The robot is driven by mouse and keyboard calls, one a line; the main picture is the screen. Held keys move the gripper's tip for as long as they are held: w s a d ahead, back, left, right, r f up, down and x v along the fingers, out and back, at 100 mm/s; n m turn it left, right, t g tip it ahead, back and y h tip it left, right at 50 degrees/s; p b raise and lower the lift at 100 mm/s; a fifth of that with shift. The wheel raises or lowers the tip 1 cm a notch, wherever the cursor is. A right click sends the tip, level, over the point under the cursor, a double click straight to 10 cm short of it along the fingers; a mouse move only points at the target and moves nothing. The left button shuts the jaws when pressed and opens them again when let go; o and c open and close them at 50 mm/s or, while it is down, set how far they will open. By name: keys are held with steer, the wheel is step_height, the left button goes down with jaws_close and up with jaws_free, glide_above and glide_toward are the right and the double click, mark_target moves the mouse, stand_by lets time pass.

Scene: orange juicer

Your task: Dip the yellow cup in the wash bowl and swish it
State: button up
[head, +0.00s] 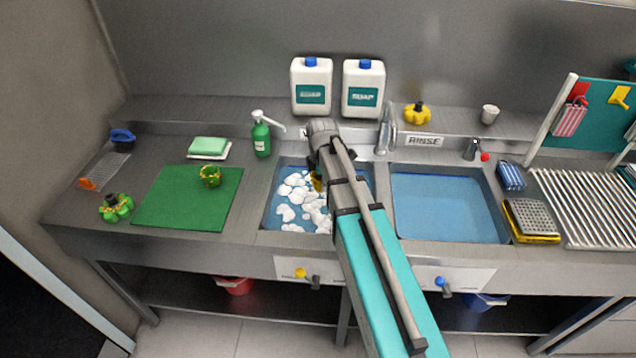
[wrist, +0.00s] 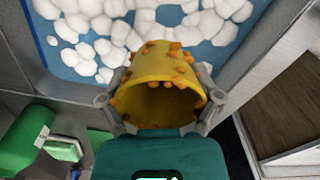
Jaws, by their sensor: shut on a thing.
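The yellow cup (wrist: 160,66), dotted with orange-brown specks, is held between the fingers of my gripper (wrist: 161,100) in the wrist view. Its dark open mouth faces the wrist camera. In the head view only a sliver of the cup (head: 317,184) shows beside my arm, over the wash bowl. The wash bowl (head: 271,215) is the left sink, with blue water and white foam lumps; foam (wrist: 90,30) also shows beyond the cup in the wrist view. My arm hides the bowl's right part. I cannot tell whether the cup touches the water.
A rinse sink (head: 445,205) with clear blue water lies right of the wash bowl. A green mat (head: 165,205) with a green speckled cup (head: 210,177) lies left. A green pump bottle (head: 261,137) and a tap (head: 386,130) stand behind. A ridged rack (head: 585,205) is far right.

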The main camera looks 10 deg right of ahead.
steer(key=shift+f, duration=0.15)
step_height(320, 180, down, 17)
steer(key=b, duration=1.7)
steer(key=shift+f, duration=0.1)
steer(key=shift+d, duration=0.1)
steer(key=shift+s+d, duration=0.15)
steer(key=shift+d, duration=0.35)
steer(key=shift+s+d, duration=0.15)
steer(key=shift+d, duration=0.35)
steer(key=shift+a, duration=0.15)
steer(key=shift+w+a, duration=0.2)
steer(key=shift+a, duration=0.45)
steer(key=shift+w+a, duration=0.25)
steer(key=shift+a, duration=0.45)
steer(key=shift+w+a, duration=0.2)
steer(key=shift+a, duration=0.45)
steer(key=shift+d, duration=0.1)
steer(key=shift+s+d, duration=0.2)
steer(key=shift+d, duration=0.5)
steer(key=shift+s+d, duration=0.25)
steer(key=shift+d, duration=0.4)
steer(key=shift+s+d, duration=0.2)
steer(key=shift+d, duration=0.5)
